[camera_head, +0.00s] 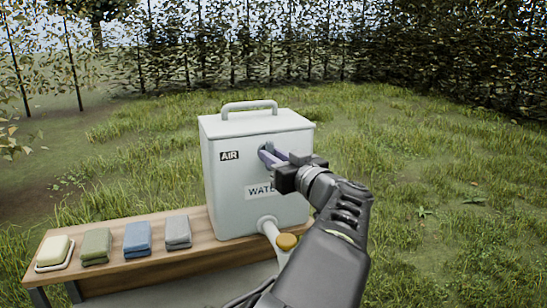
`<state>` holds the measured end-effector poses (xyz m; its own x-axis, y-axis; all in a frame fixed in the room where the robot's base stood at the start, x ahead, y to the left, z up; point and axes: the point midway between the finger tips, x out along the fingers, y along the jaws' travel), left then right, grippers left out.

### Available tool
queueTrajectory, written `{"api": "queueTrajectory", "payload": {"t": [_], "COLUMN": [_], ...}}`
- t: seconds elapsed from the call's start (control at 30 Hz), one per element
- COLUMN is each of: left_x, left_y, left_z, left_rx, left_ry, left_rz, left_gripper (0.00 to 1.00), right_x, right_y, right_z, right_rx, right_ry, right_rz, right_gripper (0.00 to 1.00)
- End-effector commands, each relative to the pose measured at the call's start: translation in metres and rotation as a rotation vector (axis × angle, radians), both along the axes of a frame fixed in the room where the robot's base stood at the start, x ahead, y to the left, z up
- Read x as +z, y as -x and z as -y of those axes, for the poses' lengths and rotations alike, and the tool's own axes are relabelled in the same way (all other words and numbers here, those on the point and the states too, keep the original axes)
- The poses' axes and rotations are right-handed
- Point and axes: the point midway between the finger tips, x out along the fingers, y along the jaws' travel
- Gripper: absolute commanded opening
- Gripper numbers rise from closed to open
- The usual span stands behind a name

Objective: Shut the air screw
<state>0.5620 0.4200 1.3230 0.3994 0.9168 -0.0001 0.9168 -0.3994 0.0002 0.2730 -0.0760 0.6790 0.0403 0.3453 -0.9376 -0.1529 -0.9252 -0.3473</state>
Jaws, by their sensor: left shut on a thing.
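A white water container (228,185) with a top handle stands on a wooden bench. An "AIR" label (229,156) is on the upper part of its front face. My left gripper (270,156) reaches in from the lower right, with its fingertips at the front face just right of that label. It is shut on the air screw, which is mostly hidden between the fingers, so its turn position cannot be told. A "WATER" label, partly covered by the gripper, sits below. My right gripper is not in view.
Folded grey (178,232), blue (137,239) and green (96,246) cloths and a soap bar (54,250) lie on the bench (195,256). Open grass lies to the right.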

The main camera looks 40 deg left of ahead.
Motion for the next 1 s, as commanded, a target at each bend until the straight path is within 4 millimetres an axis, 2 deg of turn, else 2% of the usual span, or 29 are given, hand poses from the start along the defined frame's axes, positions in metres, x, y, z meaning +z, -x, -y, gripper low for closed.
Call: {"api": "queueTrajectory", "payload": {"t": [0.13, 0.67, 1.0], "left_x": [0.000, 0.000, 0.001], "left_y": [0.000, 0.000, 0.000], "left_z": [0.000, 0.000, 0.000], "left_rx": [0.001, 0.002, 0.003], "left_ry": [0.000, -0.011, -0.095], "left_rz": [0.000, -0.015, -0.134], "left_gripper": [0.00, 0.00, 0.00], "right_x": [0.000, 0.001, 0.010], "right_y": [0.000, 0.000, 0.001], "right_z": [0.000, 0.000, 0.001], "right_rx": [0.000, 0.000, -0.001], "right_ry": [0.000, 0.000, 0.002], "right_rz": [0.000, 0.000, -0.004], "right_gripper": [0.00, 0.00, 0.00]}}
